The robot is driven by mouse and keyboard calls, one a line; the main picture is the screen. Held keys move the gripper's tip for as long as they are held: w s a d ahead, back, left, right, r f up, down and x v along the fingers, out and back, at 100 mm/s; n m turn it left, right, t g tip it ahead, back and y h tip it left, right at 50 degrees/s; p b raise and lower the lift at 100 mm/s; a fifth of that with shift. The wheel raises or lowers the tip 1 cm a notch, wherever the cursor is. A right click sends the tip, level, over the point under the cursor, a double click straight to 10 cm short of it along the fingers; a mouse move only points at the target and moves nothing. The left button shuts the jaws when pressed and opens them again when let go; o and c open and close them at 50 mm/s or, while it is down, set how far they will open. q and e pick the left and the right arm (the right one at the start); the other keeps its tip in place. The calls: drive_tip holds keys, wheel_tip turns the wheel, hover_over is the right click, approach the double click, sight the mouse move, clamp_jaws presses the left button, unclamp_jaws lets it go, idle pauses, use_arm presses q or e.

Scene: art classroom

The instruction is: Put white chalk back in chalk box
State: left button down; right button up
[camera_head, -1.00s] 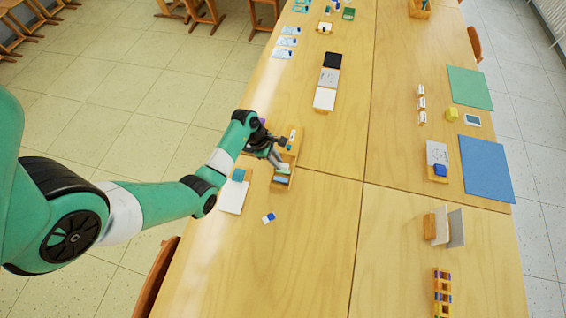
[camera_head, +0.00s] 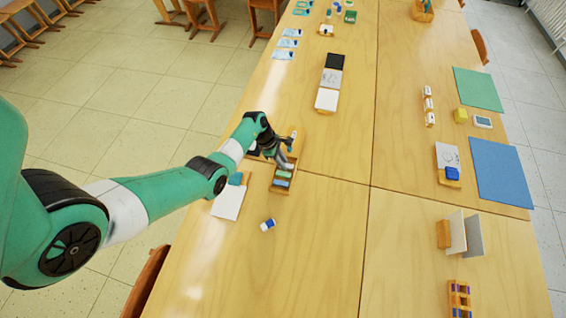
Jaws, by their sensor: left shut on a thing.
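A small wooden box (camera_head: 281,189) with open compartments stands on the table by my left gripper; it looks like the chalk box. Green and pale pieces show inside it. My left gripper (camera_head: 283,163) points down over the far end of this box. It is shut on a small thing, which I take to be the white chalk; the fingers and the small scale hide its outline. I cannot tell whether it touches the box. My right gripper is out of view.
A white sheet (camera_head: 228,203) lies left of the box. A small blue-and-white block (camera_head: 268,225) lies in front. Behind my gripper is a wooden holder (camera_head: 296,133). The table (camera_head: 310,240) is clear to the front right.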

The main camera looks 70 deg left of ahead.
use_arm(q)
drive_tip(key=shift+f, duration=0.2)
drive_tip(key=c, duration=1.1)
unclamp_jaws()
drive_tip(key=shift+o, duration=0.2)
drive_tip(key=shift+r, duration=0.3)
drive_tip(key=p+v, duration=0.5)
drive_tip(key=v, duration=0.6)
drive_tip(key=shift+s+r+p, duration=0.2)
drive_tip(key=shift+r+p, duration=0.15)
drive_tip(key=shift+p, duration=0.05)
drive_tip(key=shift+a, duration=0.1)
